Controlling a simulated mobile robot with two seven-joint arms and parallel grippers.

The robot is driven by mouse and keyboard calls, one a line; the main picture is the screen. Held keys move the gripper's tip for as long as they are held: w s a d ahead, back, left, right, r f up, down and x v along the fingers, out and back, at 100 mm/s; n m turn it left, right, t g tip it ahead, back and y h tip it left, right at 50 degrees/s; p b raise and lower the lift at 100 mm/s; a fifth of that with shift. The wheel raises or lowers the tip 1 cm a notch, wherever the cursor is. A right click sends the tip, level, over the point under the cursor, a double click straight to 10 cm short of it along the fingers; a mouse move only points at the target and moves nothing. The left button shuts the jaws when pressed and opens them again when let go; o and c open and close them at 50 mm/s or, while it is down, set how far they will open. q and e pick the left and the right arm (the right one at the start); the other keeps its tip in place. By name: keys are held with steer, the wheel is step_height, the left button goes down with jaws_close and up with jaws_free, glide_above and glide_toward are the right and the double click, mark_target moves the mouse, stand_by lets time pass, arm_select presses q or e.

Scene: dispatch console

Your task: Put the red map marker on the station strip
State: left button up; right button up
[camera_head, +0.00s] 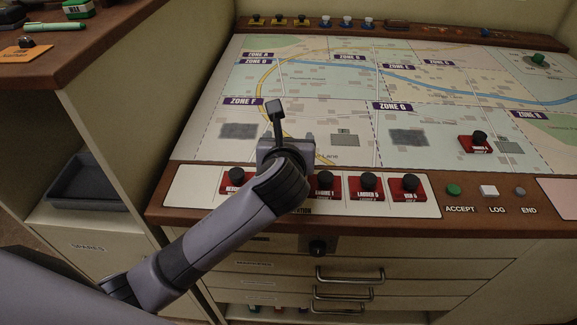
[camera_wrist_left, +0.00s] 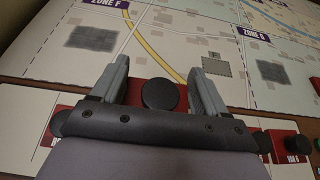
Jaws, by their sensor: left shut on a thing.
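My left gripper (camera_head: 286,143) reaches in from the left over the front edge of the map, just behind the station strip (camera_head: 426,207). In the left wrist view its two fingers (camera_wrist_left: 160,80) are shut on a red marker (camera_wrist_left: 138,90) with a round black knob. The head view hides this marker behind my gripper, and I cannot tell its exact height. The white strip carries several red markers with black knobs, such as one labelled Ladder (camera_head: 368,189) and one labelled Van (camera_head: 408,187). Another red marker (camera_head: 475,145) stands on the map at right. My right gripper is not in view.
A green marker (camera_head: 539,59) stands on the map (camera_head: 330,100) at the back right. Accept, Log (camera_head: 489,191) and End buttons lie right of the strip. Yellow and blue-white pieces line the back ledge. A wooden side shelf (camera_head: 75,50) rises at left.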

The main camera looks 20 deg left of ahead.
arm_select(q)
step_height(320, 180, down, 6)
steer(key=shift+f+b, duration=0.1)
steer(key=shift+b, duration=0.4)
steer(key=o, duration=0.8)
steer(key=shift+f, duration=0.1)
steer(key=shift+r, duration=0.2)
steer(key=p+v, duration=0.1)
steer(key=v, duration=1.1)
steer(key=shift+f, duration=0.1)
